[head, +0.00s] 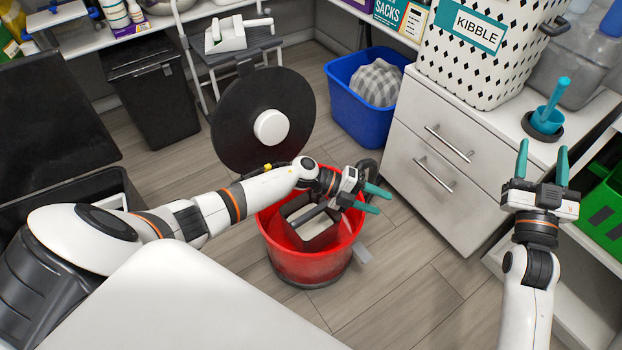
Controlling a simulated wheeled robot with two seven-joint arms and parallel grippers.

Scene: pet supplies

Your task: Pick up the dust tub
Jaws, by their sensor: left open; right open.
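A pale tub (318,237) with a dark inside lies tilted in an open red bin (300,268); it may be the dust tub, but no label shows. My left arm crosses above the bin and hides part of it. My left gripper (378,199) is open and empty, over the bin's right rim and pointing right, apart from the tub in the picture. My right gripper (542,160) is open and empty, far to the right in front of the drawer cabinet, fingers pointing up the picture.
The bin's round black lid (240,105) stands open behind it. A blue bin (362,125) holds a checked cloth. A white drawer cabinet (440,190) bears the kibble container (480,75) and a teal scoop (548,110). A white dustpan-like piece (226,36) sits on a trolley. Floor at front right is clear.

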